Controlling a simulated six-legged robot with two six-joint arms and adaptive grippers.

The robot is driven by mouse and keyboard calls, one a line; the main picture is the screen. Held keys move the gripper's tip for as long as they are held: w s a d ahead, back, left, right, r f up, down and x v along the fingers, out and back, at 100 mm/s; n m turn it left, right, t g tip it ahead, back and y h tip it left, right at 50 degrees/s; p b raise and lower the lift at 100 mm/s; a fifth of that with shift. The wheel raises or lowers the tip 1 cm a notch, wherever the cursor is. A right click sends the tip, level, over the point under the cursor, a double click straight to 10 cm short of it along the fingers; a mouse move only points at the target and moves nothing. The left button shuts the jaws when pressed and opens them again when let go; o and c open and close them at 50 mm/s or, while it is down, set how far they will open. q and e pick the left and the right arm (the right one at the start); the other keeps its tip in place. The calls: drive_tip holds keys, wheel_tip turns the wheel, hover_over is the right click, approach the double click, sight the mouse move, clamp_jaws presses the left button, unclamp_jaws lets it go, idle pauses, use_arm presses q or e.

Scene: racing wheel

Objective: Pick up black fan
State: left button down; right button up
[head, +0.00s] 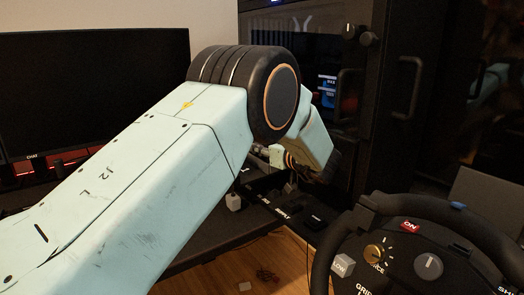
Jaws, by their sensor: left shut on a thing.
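My left arm comes in from the left and fills much of the head view. Its large black joint hides part of the space behind it. My left gripper (268,153) is small and partly hidden beyond this joint, above the dark desk. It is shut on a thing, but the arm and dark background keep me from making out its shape. I cannot pick out the black fan with certainty. My right gripper is not in view.
A black racing wheel (337,232) with knobs stands at the lower right. A dark monitor (90,75) is at the left. A black cabinet with handles (349,95) stands behind. Small blocks, one of them grey (233,202), lie on the dark desk (215,238). Wooden floor (285,262) shows below.

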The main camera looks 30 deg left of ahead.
use_arm(q)
wheel_tip(320, 180, up, 10)
drive_tip(key=p, duration=0.4)
drive_tip(key=shift+f+b, duration=0.7)
drive_tip(key=shift+f, duration=2.25)
drive_tip(key=shift+p, duration=0.45)
drive_tip(key=shift+p, duration=1.2)
drive_tip(key=shift+f+b, duration=0.55)
drive_tip(key=shift+f, duration=1.4)
drive_tip(key=c, duration=1.1)
unclamp_jaws()
